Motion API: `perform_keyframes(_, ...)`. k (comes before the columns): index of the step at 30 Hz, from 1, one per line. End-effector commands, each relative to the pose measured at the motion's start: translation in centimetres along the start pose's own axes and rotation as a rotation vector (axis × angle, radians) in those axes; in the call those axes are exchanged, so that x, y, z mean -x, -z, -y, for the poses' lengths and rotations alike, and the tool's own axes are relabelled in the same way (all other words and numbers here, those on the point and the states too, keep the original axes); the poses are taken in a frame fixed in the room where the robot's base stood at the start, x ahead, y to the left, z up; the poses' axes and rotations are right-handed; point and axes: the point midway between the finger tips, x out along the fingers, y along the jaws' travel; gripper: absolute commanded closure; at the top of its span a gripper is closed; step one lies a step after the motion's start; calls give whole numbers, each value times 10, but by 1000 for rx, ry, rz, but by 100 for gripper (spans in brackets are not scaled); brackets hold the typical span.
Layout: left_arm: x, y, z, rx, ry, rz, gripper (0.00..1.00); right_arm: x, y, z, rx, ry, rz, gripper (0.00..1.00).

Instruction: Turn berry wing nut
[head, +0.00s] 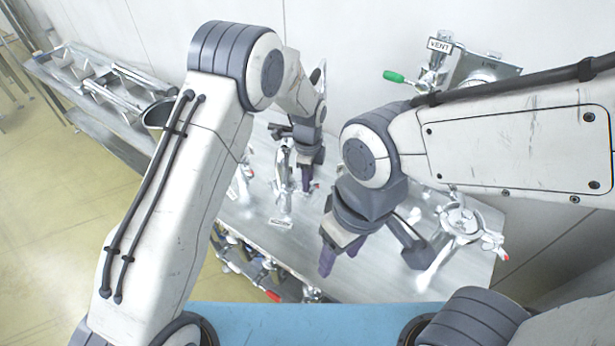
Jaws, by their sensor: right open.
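No berry wing nut can be made out clearly; my grippers and arms cover part of the fittings.
A round clamp fitting (462,222) with a red-tipped handle (503,256) stands on the bench (350,285) at right. A fitting labelled VENT (439,46) with a green handle (394,76) is at the back. Metal parts lie on a rack (110,85) at left.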

Motion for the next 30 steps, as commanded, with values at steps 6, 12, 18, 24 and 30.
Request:
perform_keyframes(6,0,0,0,0,1,0,100,0,0,0,0,0,0,43)
perform_keyframes(12,1,0,0,1,1,0,100,0,0,0,0,0,0,43)
perform_keyframes(18,0,0,1,33,3,0,100,-2,0,0,-1,0,0,43)
perform_keyframes(24,0,0,1,133,5,-1,100,-8,0,-1,-1,0,0,43)
perform_keyframes(30,0,0,1,299,4,-1,100,-16,-1,-1,-3,0,0,43)
